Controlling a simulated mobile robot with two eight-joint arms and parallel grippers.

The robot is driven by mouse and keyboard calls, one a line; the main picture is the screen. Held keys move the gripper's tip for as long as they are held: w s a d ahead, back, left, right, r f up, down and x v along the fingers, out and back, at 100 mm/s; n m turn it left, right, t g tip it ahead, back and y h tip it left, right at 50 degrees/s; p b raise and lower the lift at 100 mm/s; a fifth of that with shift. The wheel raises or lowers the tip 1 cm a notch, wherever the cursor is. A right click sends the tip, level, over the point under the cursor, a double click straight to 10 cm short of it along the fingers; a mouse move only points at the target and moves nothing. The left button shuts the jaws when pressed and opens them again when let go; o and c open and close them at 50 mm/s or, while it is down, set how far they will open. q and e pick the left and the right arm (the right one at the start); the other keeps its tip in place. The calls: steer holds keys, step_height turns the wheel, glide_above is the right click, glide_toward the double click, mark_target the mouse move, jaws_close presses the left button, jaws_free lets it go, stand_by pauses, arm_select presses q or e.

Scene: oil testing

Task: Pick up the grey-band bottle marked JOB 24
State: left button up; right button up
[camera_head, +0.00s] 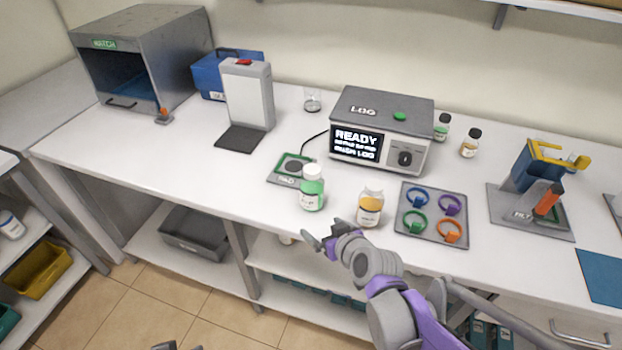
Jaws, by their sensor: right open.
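A bottle with an amber band or contents and a pale cap (370,209) stands near the front edge of the bench. A green bottle with a white cap (312,190) stands left of it, by the small pad. Two dark-capped bottles, one green (442,128) and one amber (469,144), stand right of the LOG box. Label print is too small to read, and I cannot tell which bottle is marked JOB 24. My right gripper (322,236) is open and empty, in front of the bench edge below the two front bottles. Only grey tips, perhaps my left gripper's, show at the bottom edge.
The LOG box (383,105) reads READY. A grey tray with coloured rings (431,240) lies right of the amber bottle. A stand with a blue and yellow holder (535,172) is farther right. The bench front at left (150,175) is clear.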

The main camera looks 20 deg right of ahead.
steer(key=t, duration=0.2)
glide_toward(317, 200)
steer(key=shift+w+a+f+h, duration=0.2)
steer(key=shift+w+f, duration=0.1)
steer(key=shift+w, duration=0.3)
steer(key=shift+w+a+f+h, duration=0.1)
steer(key=shift+w+a+f, duration=0.15)
steer(key=shift+w, duration=0.35)
steer(key=x, duration=0.5)
steer(key=shift+w+d, duration=0.1)
steer(key=shift+w, duration=0.1)
steer(key=shift+f+b+x, duration=0.1)
steer(key=shift+b+x, duration=0.05)
steer(key=shift+x, duration=1.35)
steer(key=shift+f+b+x, duration=0.15)
steer(key=shift+x, duration=1.3)
steer(key=shift+s, duration=0.15)
steer(key=shift+c, duration=0.2)
jaws_close()
